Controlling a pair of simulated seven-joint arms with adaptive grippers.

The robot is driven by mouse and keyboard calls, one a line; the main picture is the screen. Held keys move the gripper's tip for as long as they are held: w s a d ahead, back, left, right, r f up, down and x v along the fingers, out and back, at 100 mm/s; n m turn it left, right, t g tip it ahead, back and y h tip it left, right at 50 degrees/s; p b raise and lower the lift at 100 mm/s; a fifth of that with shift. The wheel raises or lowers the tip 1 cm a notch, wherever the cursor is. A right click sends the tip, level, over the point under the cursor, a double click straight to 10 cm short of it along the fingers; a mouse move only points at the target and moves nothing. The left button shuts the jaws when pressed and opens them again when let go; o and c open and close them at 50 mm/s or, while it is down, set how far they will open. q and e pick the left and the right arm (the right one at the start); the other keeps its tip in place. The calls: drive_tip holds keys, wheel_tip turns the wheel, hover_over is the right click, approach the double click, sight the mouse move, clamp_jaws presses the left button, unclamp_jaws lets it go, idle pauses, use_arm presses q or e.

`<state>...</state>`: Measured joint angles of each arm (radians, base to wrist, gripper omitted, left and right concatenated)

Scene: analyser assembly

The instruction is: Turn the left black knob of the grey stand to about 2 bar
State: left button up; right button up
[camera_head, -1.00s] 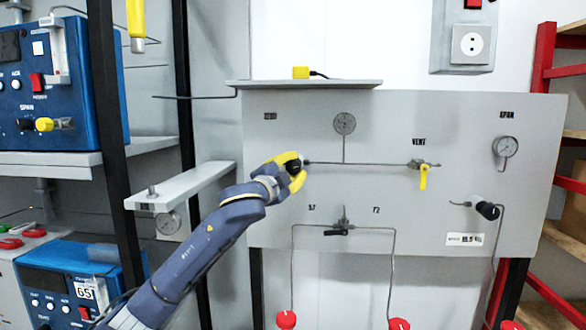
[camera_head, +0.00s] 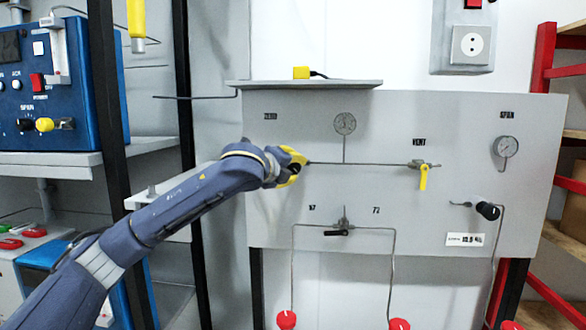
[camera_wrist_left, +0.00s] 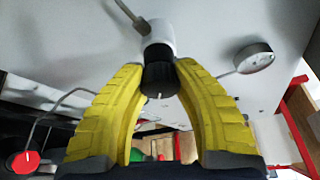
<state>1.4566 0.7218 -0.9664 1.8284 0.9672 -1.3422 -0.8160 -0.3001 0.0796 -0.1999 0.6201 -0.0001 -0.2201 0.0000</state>
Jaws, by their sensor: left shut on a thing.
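The left black knob (camera_wrist_left: 160,79) sits below a white cylindrical body (camera_wrist_left: 159,38) in the left wrist view, with a short white mark on its face. My left gripper (camera_head: 292,166) has its yellow fingers at the left end of the panel's horizontal pipe. In the wrist view its fingers close on the knob from both sides. In the head view the fingers and wrist mostly hide the knob. The grey stand (camera_head: 270,215) faces me. A round gauge (camera_head: 344,123) is above the pipe; its reading is too small to tell. My right gripper is not in view.
A yellow vent handle (camera_head: 423,177) and another black knob (camera_head: 488,211) are on the panel to the right. A black-handled valve (camera_head: 338,231) is below. A black post (camera_head: 108,130) and a grey ledge (camera_head: 150,192) are near my left arm.

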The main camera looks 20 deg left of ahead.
use_arm(q)
drive_tip(key=shift+d+m+g+y, duration=0.1)
drive_tip(key=shift+m+g+y, duration=0.55)
drive_tip(key=shift+m, duration=0.95)
clamp_jaws()
drive_tip(key=shift+f, duration=0.1)
drive_tip(key=o, duration=1.3)
unclamp_jaws()
drive_tip(key=v, duration=1.2)
drive_tip(key=shift+d, duration=0.1)
drive_tip(key=shift+f, duration=0.1)
